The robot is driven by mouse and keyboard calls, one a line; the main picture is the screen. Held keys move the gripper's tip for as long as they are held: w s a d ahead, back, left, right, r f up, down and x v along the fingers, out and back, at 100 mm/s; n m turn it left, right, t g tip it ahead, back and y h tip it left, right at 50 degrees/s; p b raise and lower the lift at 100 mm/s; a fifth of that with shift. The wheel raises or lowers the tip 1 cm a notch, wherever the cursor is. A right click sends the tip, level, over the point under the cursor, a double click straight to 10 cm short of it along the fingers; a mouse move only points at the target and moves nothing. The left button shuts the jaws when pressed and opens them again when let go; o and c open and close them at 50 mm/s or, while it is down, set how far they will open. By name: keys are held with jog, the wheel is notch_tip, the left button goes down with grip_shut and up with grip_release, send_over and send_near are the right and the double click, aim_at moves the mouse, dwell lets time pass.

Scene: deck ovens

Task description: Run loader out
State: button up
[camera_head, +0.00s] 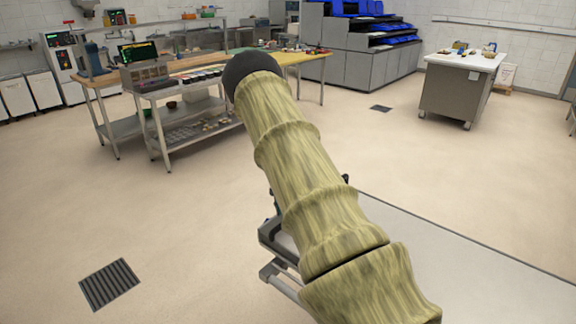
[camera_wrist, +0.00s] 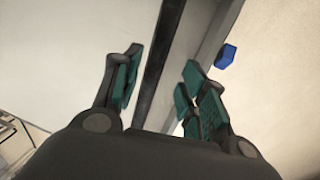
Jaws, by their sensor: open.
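A long pale flat bed with a grey edge, which looks like the loader (camera_head: 470,268), lies at the lower right of the head view. A grey metal frame (camera_head: 280,268) shows at its near left end, partly behind my arm. In the wrist view my gripper (camera_wrist: 160,78) is open, its green-padded fingers apart. A dark straight bar (camera_wrist: 161,50) runs between and beyond the fingers. I cannot tell whether it touches them. A grey rail (camera_wrist: 210,40) runs beside it. In the head view my arm hides most of the gripper.
A steel worktable (camera_head: 185,118) with trays stands at the left, before a wooden-topped bench. A grey unit with blue trays (camera_head: 365,55) stands at the back. A white-topped cabinet (camera_head: 455,88) is at the right. A small blue object (camera_wrist: 226,56) shows in the wrist view.

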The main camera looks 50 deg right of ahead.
notch_tip(320, 180, up, 9)
jog(key=w, duration=0.1)
jog(key=shift+w+r, duration=0.15)
jog(key=shift+w, duration=0.25)
jog(key=shift+d, duration=0.1)
jog(key=shift+r, duration=0.1)
